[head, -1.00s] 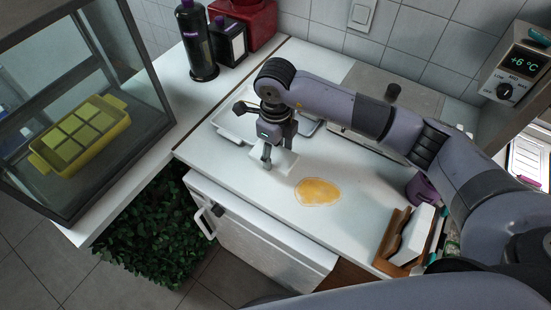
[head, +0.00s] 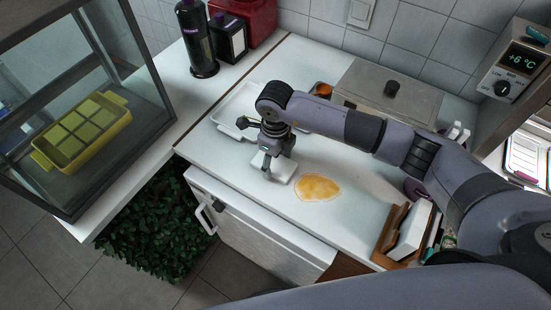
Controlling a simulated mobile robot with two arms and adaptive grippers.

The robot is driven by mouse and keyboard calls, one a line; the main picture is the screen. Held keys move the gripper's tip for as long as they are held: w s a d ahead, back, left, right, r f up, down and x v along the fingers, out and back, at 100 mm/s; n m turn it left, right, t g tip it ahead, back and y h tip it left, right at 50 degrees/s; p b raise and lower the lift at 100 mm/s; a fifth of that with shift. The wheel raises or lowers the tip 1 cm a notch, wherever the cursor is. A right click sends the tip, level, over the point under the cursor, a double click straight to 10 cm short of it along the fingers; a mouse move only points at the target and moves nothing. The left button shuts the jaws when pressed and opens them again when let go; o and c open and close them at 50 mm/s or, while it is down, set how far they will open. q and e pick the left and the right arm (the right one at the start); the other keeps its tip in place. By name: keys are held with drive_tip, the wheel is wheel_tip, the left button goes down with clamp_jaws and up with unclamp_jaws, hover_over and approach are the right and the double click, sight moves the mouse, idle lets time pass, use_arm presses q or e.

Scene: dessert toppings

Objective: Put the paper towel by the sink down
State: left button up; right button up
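The paper towel appears as a small white folded square (head: 284,172) above or on the white counter, left of the yellow puddle. My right gripper (head: 268,172) points down at it and appears shut on it; the fingers cover part of the towel. I cannot tell whether the towel touches the counter. My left gripper is not in view.
A yellow puddle (head: 318,187) lies on the counter (head: 330,222). A pale tray (head: 228,117) is behind my gripper, and a steel box with a knobbed lid (head: 385,100) stands behind my arm. A wooden holder (head: 388,240) stands at right.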

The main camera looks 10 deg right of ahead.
sight(275, 163)
drive_tip(key=shift+o, duration=1.3)
drive_tip(key=shift+r, duration=0.15)
wheel_tip(275, 163, up, 12)
drive_tip(key=b, duration=0.3)
